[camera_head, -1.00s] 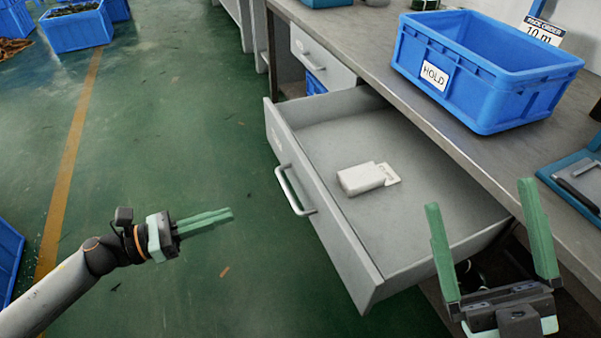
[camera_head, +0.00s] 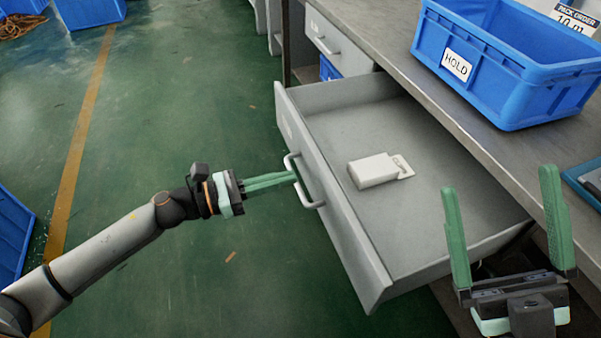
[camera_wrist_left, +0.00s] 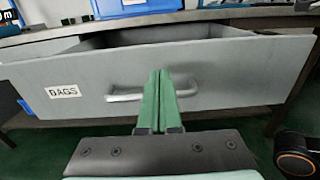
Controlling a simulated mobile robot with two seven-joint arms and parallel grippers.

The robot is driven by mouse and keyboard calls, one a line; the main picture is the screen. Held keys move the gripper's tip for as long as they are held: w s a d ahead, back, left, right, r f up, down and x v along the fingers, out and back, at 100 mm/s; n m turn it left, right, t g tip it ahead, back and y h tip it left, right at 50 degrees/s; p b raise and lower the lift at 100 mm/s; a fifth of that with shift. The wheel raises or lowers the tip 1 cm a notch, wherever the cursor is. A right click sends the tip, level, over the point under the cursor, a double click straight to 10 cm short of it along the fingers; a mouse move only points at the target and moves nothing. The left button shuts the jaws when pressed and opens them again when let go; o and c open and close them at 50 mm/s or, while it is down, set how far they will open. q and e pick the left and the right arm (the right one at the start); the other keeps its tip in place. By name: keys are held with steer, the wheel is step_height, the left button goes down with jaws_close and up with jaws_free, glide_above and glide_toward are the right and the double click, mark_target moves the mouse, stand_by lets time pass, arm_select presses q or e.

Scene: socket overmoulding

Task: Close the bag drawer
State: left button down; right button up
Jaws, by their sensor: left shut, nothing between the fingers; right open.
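The bag drawer (camera_head: 345,215) is pulled out from under the bench, and a pack of white bags (camera_head: 377,170) lies inside it. Its front (camera_wrist_left: 220,85) fills the left wrist view and bears a "BAGS" label (camera_wrist_left: 64,91). My left gripper (camera_head: 294,176) is shut and empty, its fingertips at the drawer's bar handle (camera_head: 307,192). In the left wrist view the fingers (camera_wrist_left: 160,75) overlap the middle of the handle (camera_wrist_left: 120,97); I cannot tell whether they touch it. My right gripper (camera_head: 504,195) is open and empty, near the drawer's right end by the bench edge.
The workbench (camera_head: 440,110) carries a blue bin labelled HOLD (camera_head: 540,90) above the drawer. Another drawer (camera_head: 335,45) is further back, closer in under the bench. Blue crates (camera_head: 90,10) stand on the floor at the left. The green floor in front of the drawer is clear.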

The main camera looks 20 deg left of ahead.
mark_target(316, 170)
arm_select(q)
steer(key=shift+x, duration=1.95)
